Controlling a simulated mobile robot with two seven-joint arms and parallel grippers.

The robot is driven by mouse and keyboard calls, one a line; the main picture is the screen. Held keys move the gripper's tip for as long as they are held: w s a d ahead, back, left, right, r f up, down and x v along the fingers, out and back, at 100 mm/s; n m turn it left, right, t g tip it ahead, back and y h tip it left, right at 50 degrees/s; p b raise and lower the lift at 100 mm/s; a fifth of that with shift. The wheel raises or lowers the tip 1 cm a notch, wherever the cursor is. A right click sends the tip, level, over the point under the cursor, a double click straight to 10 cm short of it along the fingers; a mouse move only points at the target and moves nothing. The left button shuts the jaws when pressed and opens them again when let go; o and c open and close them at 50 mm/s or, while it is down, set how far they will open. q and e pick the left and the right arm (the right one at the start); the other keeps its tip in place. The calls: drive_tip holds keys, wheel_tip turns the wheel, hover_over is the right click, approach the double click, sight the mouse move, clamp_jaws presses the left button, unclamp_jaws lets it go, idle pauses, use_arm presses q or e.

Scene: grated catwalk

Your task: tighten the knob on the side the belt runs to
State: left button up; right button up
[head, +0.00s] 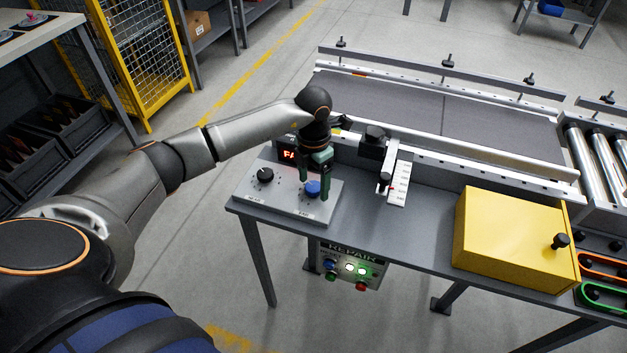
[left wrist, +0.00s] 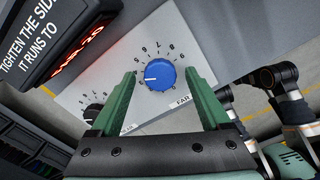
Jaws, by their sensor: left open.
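The blue knob (head: 313,188) is on the right of a grey panel box (head: 290,205) at the bench's left end. In the left wrist view the blue knob (left wrist: 161,76) has a number dial around it, and its white pointer line aims left. A label by it reads FAR. The black knob (head: 265,174) is on the panel's left; it also shows in the left wrist view (left wrist: 93,113). My left gripper (head: 316,184) is open, pointing down, with one green finger on each side of the blue knob, showing gaps. A right arm shows in the left wrist view; its gripper (left wrist: 290,158) is partly cut off.
A sign (left wrist: 48,35) reads TIGHTEN THE SIDE IT RUNS TO, above partly hidden red lettering. The dark belt (head: 430,110) lies behind, with a white scale (head: 399,184) in front. A yellow box (head: 508,238) and a REPAIR button panel (head: 349,268) are nearby.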

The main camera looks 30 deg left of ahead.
use_arm(q)
clamp_jaws()
idle(0.5)
